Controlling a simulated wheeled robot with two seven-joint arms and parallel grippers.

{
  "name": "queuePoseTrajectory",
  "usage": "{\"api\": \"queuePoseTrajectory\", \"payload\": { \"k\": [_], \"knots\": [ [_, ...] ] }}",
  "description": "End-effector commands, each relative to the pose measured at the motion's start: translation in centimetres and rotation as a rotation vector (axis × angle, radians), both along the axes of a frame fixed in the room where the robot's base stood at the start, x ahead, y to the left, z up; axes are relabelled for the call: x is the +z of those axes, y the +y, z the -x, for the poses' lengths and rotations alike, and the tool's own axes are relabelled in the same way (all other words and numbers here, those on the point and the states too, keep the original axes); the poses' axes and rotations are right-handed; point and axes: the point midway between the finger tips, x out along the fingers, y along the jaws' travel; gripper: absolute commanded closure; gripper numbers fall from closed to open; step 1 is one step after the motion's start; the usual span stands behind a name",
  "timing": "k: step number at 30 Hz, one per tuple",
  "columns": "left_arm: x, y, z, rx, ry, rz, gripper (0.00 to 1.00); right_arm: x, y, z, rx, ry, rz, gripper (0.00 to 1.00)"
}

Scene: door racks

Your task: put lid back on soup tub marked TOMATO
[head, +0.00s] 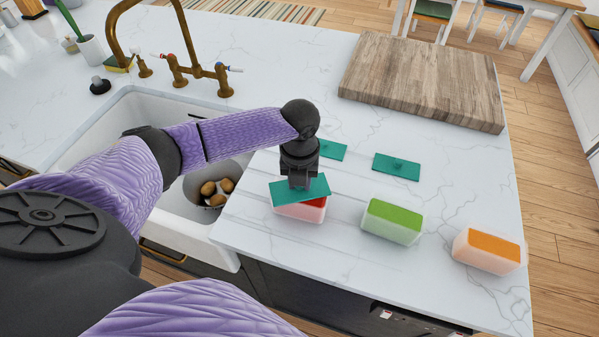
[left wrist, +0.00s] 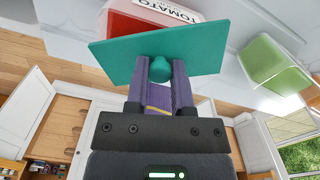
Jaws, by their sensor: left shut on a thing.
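My left gripper (head: 299,184) is shut on the knob of a teal lid (head: 285,193). In the left wrist view the knob (left wrist: 161,69) sits between its fingers. The lid is over the soup tub with red contents (head: 302,212), turned and offset from it, so some red shows at the right. I cannot tell whether lid and tub touch. In the left wrist view the tub's label (left wrist: 177,18) reads TOMATO, partly cut off by the lid and the frame edge. My right gripper is not in view.
A tub with green contents (head: 392,221) and one with orange contents (head: 487,251) stand open to the right. Two teal lids (head: 397,166) (head: 332,151) lie behind. A wooden board (head: 424,80) is farther back. The sink (head: 133,104) with a bowl of potatoes (head: 209,192) is left.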

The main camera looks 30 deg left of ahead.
Motion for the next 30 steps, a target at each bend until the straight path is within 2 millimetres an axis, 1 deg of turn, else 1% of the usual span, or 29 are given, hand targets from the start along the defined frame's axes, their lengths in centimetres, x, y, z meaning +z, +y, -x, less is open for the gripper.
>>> {"api": "queuePoseTrajectory", "payload": {
  "k": [6, 7, 8, 9, 11, 12, 13, 17, 18, 20, 21, 22, 30],
  "knots": [
    [-0.03, 0.01, 0.00, 0.000, 0.000, -0.001, 1.00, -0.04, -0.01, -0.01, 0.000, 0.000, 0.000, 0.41],
    [-0.03, 0.01, 0.00, 0.000, 0.000, -0.001, 0.69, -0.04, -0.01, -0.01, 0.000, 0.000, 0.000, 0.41],
    [-0.03, 0.02, 0.00, 0.001, 0.000, -0.001, 0.62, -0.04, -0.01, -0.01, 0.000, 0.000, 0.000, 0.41],
    [-0.03, 0.02, 0.00, 0.001, 0.000, -0.001, 0.54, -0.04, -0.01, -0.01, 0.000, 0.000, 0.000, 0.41],
    [-0.03, 0.02, 0.00, 0.001, 0.000, -0.001, 0.41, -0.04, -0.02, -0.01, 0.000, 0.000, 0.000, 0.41],
    [-0.02, 0.02, 0.00, 0.001, 0.000, -0.001, 0.33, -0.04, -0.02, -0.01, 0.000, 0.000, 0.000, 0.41],
    [-0.02, 0.02, 0.00, 0.001, 0.000, -0.001, 0.30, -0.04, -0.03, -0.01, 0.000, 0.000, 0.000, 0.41],
    [-0.02, 0.03, 0.01, 0.001, 0.000, -0.001, 0.30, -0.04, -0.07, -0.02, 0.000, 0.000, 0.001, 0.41],
    [-0.02, 0.03, 0.01, 0.001, 0.000, -0.001, 0.27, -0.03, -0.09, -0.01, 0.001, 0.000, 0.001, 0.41],
    [-0.02, 0.03, 0.01, 0.001, 0.000, -0.001, 0.15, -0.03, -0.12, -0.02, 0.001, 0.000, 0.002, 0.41],
    [-0.02, 0.03, 0.01, 0.001, 0.000, -0.001, 0.06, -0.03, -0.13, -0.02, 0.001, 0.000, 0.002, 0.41],
    [-0.02, 0.03, 0.01, 0.001, 0.000, -0.001, 0.00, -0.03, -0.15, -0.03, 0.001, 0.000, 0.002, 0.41],
    [-0.02, 0.02, 0.00, 0.001, 0.000, -0.001, 0.00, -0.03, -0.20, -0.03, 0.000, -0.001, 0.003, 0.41]
  ]
}}
